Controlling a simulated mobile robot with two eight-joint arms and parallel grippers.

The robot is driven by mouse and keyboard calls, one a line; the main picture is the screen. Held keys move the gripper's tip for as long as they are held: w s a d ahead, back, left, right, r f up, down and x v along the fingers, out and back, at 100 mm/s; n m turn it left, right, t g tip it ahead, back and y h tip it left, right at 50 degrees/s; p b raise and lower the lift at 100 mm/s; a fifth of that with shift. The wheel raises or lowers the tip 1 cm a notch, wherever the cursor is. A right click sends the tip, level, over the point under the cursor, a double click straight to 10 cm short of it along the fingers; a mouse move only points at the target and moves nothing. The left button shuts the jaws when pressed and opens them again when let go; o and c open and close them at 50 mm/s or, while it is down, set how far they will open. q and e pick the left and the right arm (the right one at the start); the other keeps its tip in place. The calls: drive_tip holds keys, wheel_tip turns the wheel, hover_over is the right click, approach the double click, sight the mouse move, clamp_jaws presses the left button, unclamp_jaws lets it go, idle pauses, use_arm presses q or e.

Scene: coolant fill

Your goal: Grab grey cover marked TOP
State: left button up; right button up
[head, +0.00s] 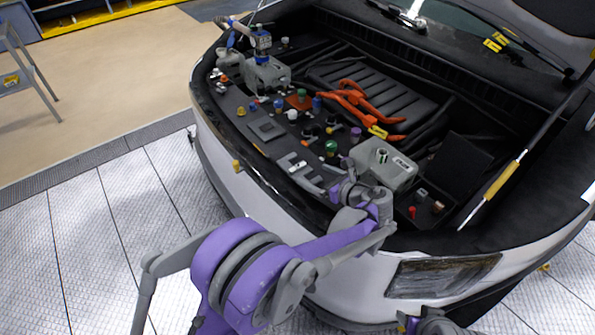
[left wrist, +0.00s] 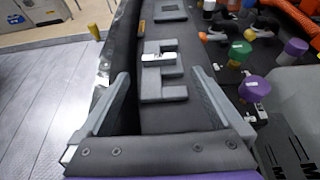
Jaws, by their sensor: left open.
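A grey E-shaped piece (left wrist: 176,92) with a small pale label lies flat on the dark front panel of the car bay. It also shows in the head view (head: 304,177). A flat grey square piece (left wrist: 170,14) lies farther along the panel, also in the head view (head: 266,129). No lettering on either is legible, so I cannot tell which is marked TOP. My left gripper (left wrist: 160,76) is open and empty, its fingers on either side of the near E-shaped piece, apparently above it. Part of my right arm shows at the bottom edge; its jaws cannot be made out.
Coloured caps, including a green one (left wrist: 240,50) and a purple one (left wrist: 254,89), stand right of the left gripper. A grey box (head: 385,168) and orange cables (head: 352,97) lie behind. The car's front edge borders the panel.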

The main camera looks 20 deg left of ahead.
sight(299, 167)
use_arm(q)
drive_tip(key=x, duration=0.2)
drive_tip(key=shift+w+a+f, duration=0.1)
drive_tip(key=shift+w+a, duration=0.1)
drive_tip(key=shift+w, duration=0.1)
drive_tip(key=shift+p+x, duration=0.5)
drive_tip(key=shift+x, duration=2.25)
drive_tip(key=shift+s, duration=0.25)
drive_tip(key=shift+c, duration=1)
drive_tip(key=c, duration=1)
drive_tip(key=shift+c, duration=0.2)
